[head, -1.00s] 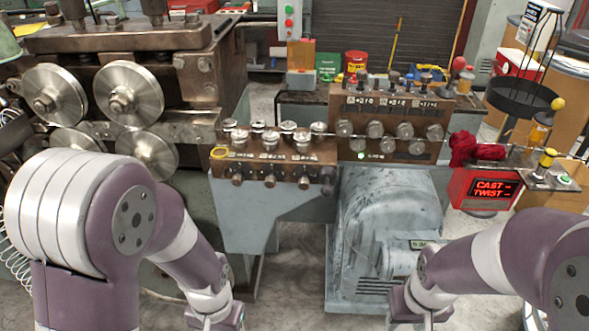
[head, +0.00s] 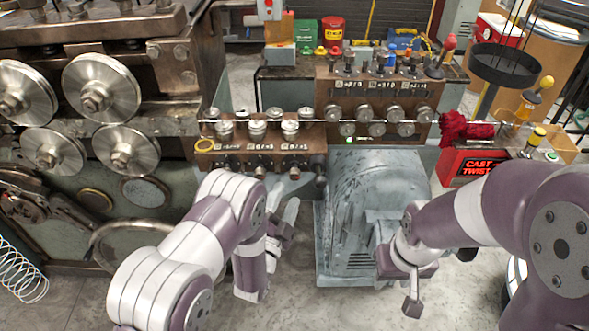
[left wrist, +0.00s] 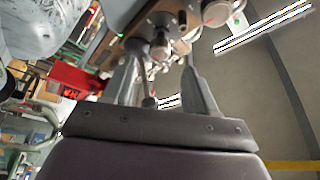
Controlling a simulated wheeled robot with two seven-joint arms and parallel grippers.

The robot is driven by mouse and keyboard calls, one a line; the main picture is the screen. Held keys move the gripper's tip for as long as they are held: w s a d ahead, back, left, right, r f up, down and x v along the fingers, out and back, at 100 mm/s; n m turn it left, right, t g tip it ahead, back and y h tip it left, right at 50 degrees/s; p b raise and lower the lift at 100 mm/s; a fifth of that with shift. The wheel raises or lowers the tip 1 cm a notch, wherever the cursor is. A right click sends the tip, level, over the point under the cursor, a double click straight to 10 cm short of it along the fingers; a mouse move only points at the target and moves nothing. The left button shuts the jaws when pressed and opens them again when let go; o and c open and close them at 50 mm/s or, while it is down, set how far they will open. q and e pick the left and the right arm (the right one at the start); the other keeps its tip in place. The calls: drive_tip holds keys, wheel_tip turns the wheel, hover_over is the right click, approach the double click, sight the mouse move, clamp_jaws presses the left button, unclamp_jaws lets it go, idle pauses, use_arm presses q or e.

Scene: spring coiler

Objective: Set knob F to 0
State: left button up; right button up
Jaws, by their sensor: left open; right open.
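The left brown roller block (head: 312,140) has a row of small dark knobs (head: 260,170) along its front, with small markings above them. I cannot read which one is knob F. My left gripper (head: 284,210) is open, below and in front of the right end of this row, apparently empty. In the left wrist view, the open fingers (left wrist: 163,85) point at the block, and a dark knob (left wrist: 160,48) shows between them, beyond the tips; contact cannot be told. My right gripper (head: 412,302) is low at the right, far from the knobs, its fingers partly visible.
A second brown block (head: 345,92) with rollers and upright adjusters stands behind to the right. A grey motor housing (head: 345,190) is below it. Large steel rollers (head: 102,88) are at the left. A red cloth (head: 465,128) and a red display box (head: 462,165) are at the right.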

sight(293, 179)
use_arm(q)
drive_tip(key=p+x, duration=0.1)
drive_tip(key=x, duration=0.7)
drive_tip(key=shift+c, duration=0.3)
drive_tip(key=shift+f, duration=0.1)
drive_tip(key=c, duration=1)
